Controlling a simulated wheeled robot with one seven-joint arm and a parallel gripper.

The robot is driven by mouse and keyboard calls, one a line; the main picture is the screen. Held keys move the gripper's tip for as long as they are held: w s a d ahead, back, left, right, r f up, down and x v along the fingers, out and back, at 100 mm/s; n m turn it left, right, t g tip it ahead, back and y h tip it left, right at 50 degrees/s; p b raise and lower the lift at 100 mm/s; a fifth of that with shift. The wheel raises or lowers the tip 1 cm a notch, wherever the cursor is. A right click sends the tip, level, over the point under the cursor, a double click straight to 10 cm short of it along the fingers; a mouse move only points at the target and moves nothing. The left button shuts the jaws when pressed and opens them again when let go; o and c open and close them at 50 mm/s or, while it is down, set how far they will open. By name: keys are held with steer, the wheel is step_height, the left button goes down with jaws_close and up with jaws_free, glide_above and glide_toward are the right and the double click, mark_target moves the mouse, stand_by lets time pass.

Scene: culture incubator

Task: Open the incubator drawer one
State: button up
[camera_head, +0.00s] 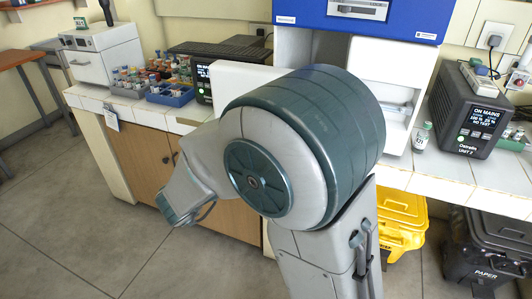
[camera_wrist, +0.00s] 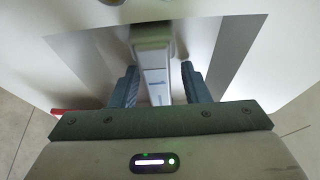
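The incubator has a blue upper front (camera_head: 430,22) and a white body (camera_head: 400,62) on the bench in the head view. My arm hides much of its front. A white panel (camera_head: 235,80) stands out at its left, partly behind my arm. In the wrist view my gripper (camera_wrist: 160,88) is open, its two fingers on either side of a pale bar-like handle (camera_wrist: 153,58). A narrow gap shows on each side of the handle. A pale surface lies behind it. The fingertips cannot be made out in the head view. No drawer number is readable.
A black power unit (camera_head: 468,115) and a small labelled bottle (camera_head: 421,137) stand right of the incubator. Yellow (camera_head: 403,222) and black (camera_head: 487,245) bins sit below. Floor is clear at left.

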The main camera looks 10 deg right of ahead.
steer(key=b+v, duration=0.1)
steer(key=v, duration=1.2)
steer(key=shift+s+a+b, duration=0.25)
steer(key=shift+a+b, duration=0.05)
steer(key=shift+b, duration=0.05)
steer(key=shift+d, duration=0.1)
